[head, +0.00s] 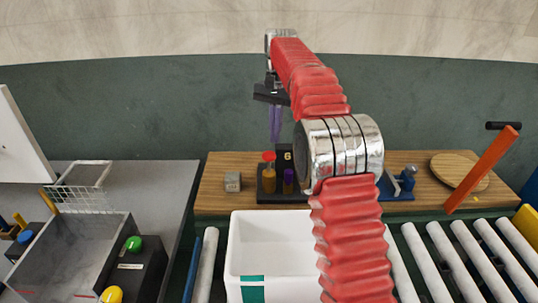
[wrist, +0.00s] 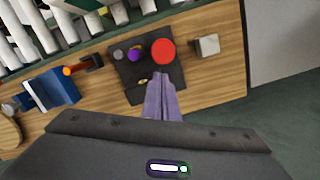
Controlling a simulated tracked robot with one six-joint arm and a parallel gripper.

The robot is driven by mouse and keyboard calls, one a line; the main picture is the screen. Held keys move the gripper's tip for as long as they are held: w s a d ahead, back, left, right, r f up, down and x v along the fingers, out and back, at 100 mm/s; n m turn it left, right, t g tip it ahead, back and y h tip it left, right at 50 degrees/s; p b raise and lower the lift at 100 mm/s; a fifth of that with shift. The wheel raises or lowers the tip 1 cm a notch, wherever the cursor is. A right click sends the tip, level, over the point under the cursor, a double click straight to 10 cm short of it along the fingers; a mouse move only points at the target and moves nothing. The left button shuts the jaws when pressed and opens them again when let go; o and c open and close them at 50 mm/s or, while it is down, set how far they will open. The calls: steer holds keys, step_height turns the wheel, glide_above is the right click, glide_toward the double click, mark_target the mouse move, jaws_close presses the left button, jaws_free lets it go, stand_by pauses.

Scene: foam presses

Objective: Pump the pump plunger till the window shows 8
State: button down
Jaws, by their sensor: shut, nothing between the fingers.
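The pump has a red round plunger top (head: 269,156) on an amber body, standing upright on a black base (head: 265,196). In the wrist view the plunger top is a red disc (wrist: 163,50) on the black base (wrist: 133,73). A small dark window (head: 287,155) behind it shows 6. A purple piece (head: 289,182) stands to the right of the pump; it also shows in the wrist view (wrist: 134,54). My gripper (head: 275,141) has purple fingers, shut and empty, above the pump and apart from it. Its fingertips (wrist: 159,76) appear just below the red disc in the wrist view.
A grey cube (head: 233,182) sits left of the base on the wooden bench. A blue device (head: 399,184), a round wooden board (head: 458,171) and an orange lever (head: 482,170) are to the right. A white bin (head: 240,250) and rollers (head: 430,260) lie in front.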

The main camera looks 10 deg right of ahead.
step_height(320, 180, up, 4)
steer(key=shift+w+d+f, duration=0.1)
steer(key=shift+w+d, duration=0.05)
stand_by(0.3)
steer(key=s+a+r+n+t, duration=0.1)
steer(key=s+r+n+t, duration=0.15)
steer(key=s, duration=0.75)
steer(key=s+a+r+n+t, duration=0.1)
steer(key=s+r, duration=0.3)
steer(key=s, duration=0.5)
steer(key=s+f+n+t, duration=0.1)
steer(key=s+f+n, duration=0.1)
steer(key=s+f, duration=0.4)
steer(key=s+f+n+t, duration=0.2)
steer(key=s+f, duration=0.5)
steer(key=s, duration=0.6)
steer(key=shift+s+a+h, duration=0.15)
steer(key=shift+s+h, duration=0.15)
steer(key=shift+h, duration=0.1)
